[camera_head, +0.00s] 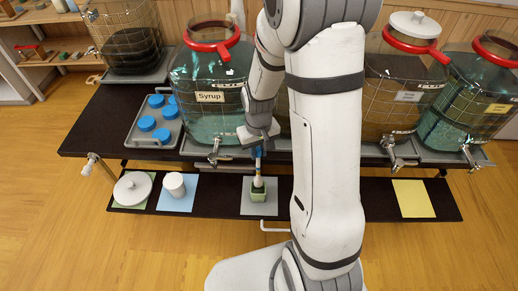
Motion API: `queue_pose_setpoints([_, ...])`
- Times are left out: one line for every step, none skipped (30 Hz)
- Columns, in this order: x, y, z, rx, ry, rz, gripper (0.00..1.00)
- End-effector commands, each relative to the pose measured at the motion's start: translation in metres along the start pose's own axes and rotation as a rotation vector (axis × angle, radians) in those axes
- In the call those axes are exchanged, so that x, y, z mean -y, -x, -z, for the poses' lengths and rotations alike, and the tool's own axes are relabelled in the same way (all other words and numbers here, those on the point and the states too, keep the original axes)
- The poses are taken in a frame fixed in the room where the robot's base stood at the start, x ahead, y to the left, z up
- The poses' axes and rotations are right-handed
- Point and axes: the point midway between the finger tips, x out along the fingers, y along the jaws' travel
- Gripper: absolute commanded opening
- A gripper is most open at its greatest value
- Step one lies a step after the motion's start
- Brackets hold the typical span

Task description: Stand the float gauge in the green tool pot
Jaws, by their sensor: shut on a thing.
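My gripper (258,148) points down over the lower shelf and is shut on the float gauge (258,170). The gauge is slim and roughly upright, with blue near the jaws and a pale shaft below.
Large tapped jars stand on the dark upper shelf, one labelled Syrup (209,97). A grey tray (137,135) holds several blue caps. On the lower shelf are a white lid (132,188), a white cup (174,184) and a bare yellow mat (413,198). My arm hides the middle right.

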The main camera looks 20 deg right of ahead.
Motion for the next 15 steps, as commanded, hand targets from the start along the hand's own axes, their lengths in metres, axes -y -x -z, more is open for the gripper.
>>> queue_pose_setpoints([0.0, -0.008, 0.0, 0.0, 0.0, 0.0, 0.0])
queue_pose_setpoints([0.0, -0.011, 0.0, 0.001, 0.0, 0.0, 0.0])
queue_pose_setpoints([0.0, -0.014, 0.0, 0.001, -0.001, 0.0, 0.0])
queue_pose_setpoints([0.0, -0.016, 0.0, 0.001, -0.001, 0.0, 0.0])
queue_pose_setpoints([0.0, -0.018, 0.0, 0.001, -0.001, 0.0, 0.0])
queue_pose_setpoints([0.0, -0.022, 0.0, 0.001, -0.001, 0.0, 0.0])
queue_pose_setpoints([0.0, -0.024, 0.0, 0.001, -0.001, 0.0, 0.0])
queue_pose_setpoints([0.0, -0.026, 0.0, 0.001, -0.001, 0.0, 0.0])
queue_pose_setpoints([0.0, -0.03, 0.0, 0.001, -0.001, 0.0, 0.0])
queue_pose_setpoints([0.0, -0.032, 0.0, 0.001, -0.001, 0.0, 0.0])
queue_pose_setpoints([-0.001, -0.034, 0.0, 0.001, -0.001, 0.0, 0.0])
queue_pose_setpoints([-0.001, -0.038, 0.0, 0.001, -0.001, 0.0, 0.0])
queue_pose_setpoints([-0.001, -0.04, 0.0, 0.001, -0.001, 0.0, 0.0])
queue_pose_setpoints([-0.001, -0.042, 0.0, 0.001, -0.001, 0.0, 0.0])
queue_pose_setpoints([-0.001, -0.045, 0.0, 0.001, -0.001, 0.0, 0.0])
